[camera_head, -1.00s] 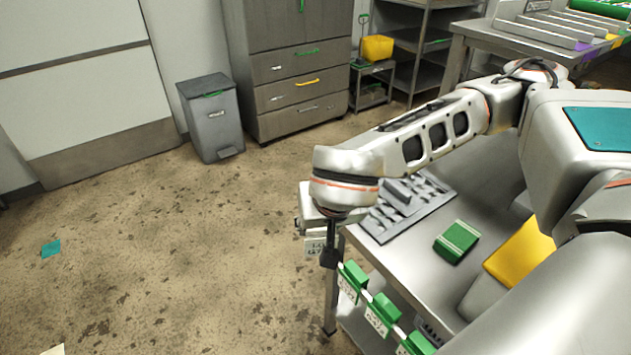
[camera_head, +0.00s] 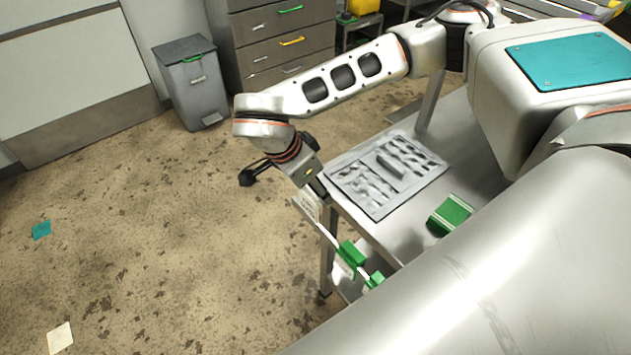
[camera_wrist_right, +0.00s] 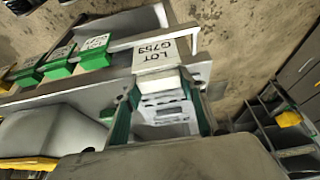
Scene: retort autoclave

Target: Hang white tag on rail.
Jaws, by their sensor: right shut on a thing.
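The white tag (camera_wrist_right: 155,55), marked "LOT G759", is in my right gripper (camera_wrist_right: 160,108) in the right wrist view, with its white clip end between the two fingers. In the head view my right gripper (camera_head: 316,186) is at the table's near-left corner, with the tag (camera_head: 308,208) partly hidden under it. The thin rail (camera_head: 328,238) runs along the table's edge, and the tag is close to its far end. I cannot tell whether the tag touches the rail. Green-clipped tags (camera_head: 350,254) hang on the rail nearer me. My left gripper is out of view.
A grey slotted tray (camera_head: 350,187) and a green box (camera_head: 450,214) lie on the steel table (camera_head: 405,240). A grey bin (camera_head: 190,85) and drawers (camera_head: 285,50) stand behind. The floor left of the table is open, with a teal patch (camera_head: 41,230) and a pale one.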

